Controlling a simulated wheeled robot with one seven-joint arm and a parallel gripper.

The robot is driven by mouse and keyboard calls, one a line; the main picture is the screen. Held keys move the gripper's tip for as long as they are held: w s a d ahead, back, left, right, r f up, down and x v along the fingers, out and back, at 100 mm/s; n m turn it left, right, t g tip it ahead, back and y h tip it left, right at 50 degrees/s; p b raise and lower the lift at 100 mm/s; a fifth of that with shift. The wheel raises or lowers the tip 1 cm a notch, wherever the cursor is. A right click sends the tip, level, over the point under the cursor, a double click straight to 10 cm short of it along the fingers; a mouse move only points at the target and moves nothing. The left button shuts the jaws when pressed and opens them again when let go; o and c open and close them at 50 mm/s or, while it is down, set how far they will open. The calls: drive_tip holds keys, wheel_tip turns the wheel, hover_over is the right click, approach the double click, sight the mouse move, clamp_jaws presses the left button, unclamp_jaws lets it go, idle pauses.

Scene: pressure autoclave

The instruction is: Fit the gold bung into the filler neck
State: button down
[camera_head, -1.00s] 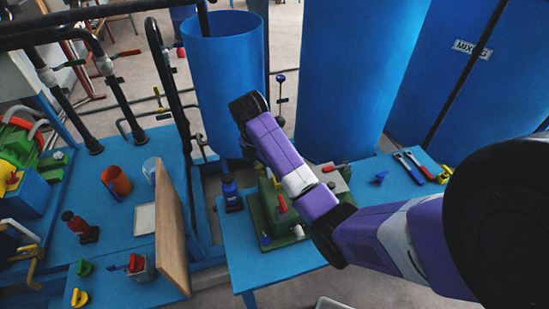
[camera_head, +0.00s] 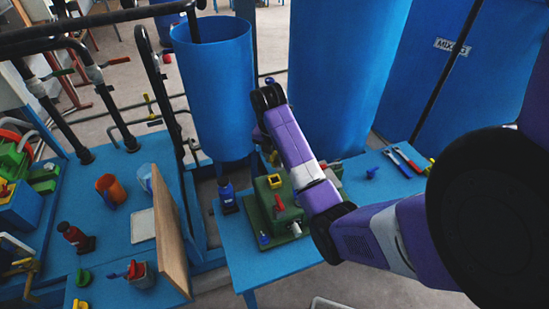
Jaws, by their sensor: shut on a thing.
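The green autoclave block (camera_head: 262,198) stands on the blue table, with a square yellow collar (camera_head: 274,181) on top that looks like the filler neck. My purple arm reaches in from the right, bends at a black elbow and rises to a black joint behind the block. My gripper (camera_head: 272,152) hangs just beyond this link and is mostly hidden by it. A small yellowish bit at it looks like the gold bung (camera_head: 275,158), held a little above and behind the collar. The fingertips cannot be made out.
A red lever (camera_head: 279,204) and pale knob stand on the block's front. A dark blue bottle (camera_head: 227,196) is left of it, wrenches (camera_head: 403,161) right. The left bench (camera_head: 115,230) holds an orange cup, a red bottle and an upright wooden board (camera_head: 172,232). Blue tanks (camera_head: 215,85) stand behind.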

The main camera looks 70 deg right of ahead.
sight(274, 166)
drive_tip(key=shift+f+b, duration=1.1)
drive_tip(key=shift+f, duration=1.7)
drive_tip(key=shift+p, duration=1.2)
drive_tip(key=shift+f+b, duration=0.35)
drive_tip(key=shift+f, duration=0.6)
drive_tip(key=c, duration=0.9)
unclamp_jaws()
drive_tip(key=shift+c, duration=0.2)
drive_tip(key=shift+a+r+b, duration=0.15)
drive_tip(key=shift+a+r, duration=0.05)
drive_tip(key=shift+r, duration=1.1)
drive_tip(key=shift+a+r+b, duration=0.15)
drive_tip(key=shift+a+r, duration=0.1)
drive_tip(key=shift+r, duration=1)
drive_tip(key=shift+a+r+b, duration=0.15)
drive_tip(key=shift+a+r, duration=0.05)
drive_tip(key=shift+r, duration=1.1)
